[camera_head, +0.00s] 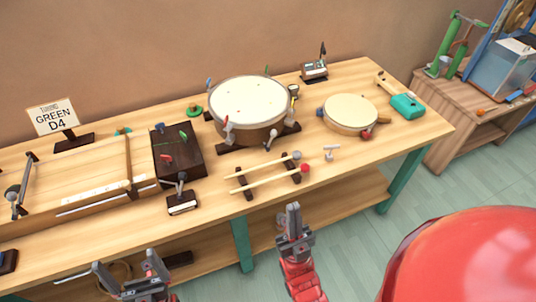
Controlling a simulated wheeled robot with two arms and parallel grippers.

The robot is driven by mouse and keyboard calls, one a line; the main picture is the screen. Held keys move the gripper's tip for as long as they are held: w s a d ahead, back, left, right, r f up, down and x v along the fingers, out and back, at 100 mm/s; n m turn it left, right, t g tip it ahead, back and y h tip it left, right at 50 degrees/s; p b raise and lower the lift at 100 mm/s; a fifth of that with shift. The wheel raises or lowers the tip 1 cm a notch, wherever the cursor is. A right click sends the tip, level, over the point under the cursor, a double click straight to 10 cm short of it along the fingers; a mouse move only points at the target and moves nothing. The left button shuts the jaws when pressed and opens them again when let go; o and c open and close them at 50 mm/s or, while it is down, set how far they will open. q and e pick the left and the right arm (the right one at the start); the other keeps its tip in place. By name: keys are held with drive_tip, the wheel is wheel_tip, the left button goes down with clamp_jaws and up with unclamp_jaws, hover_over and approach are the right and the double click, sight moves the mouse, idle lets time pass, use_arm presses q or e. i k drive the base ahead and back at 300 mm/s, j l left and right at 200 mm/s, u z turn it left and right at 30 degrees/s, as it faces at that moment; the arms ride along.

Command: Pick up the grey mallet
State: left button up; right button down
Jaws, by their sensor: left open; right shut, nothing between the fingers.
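The grey mallet (262,165) has a pale wooden stick and a round grey head at its right end. It lies across a dark two-bar rest on the wooden table (340,185). A red-headed mallet (272,178) lies beside it on the same rest, nearer to me. My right gripper (293,208) is shut and empty, in front of the table edge, below and apart from both mallets in the picture. My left gripper (125,262) is open and empty at the bottom left, apart from the mallets.
A large drum (248,98) stands behind the mallets, with a smaller drum (350,114) to its right. A dark box (180,151) and a small dark stand (182,203) lie left of the mallets. A sign reads "TUNING GREEN D4" (53,117). A side cabinet (455,110) stands at right.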

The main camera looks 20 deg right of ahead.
sight(296, 155)
drive_tip(key=z, duration=1.15)
drive_tip(key=j+z, duration=0.5)
drive_tip(key=j, duration=0.7)
drive_tip(key=k, duration=0.05)
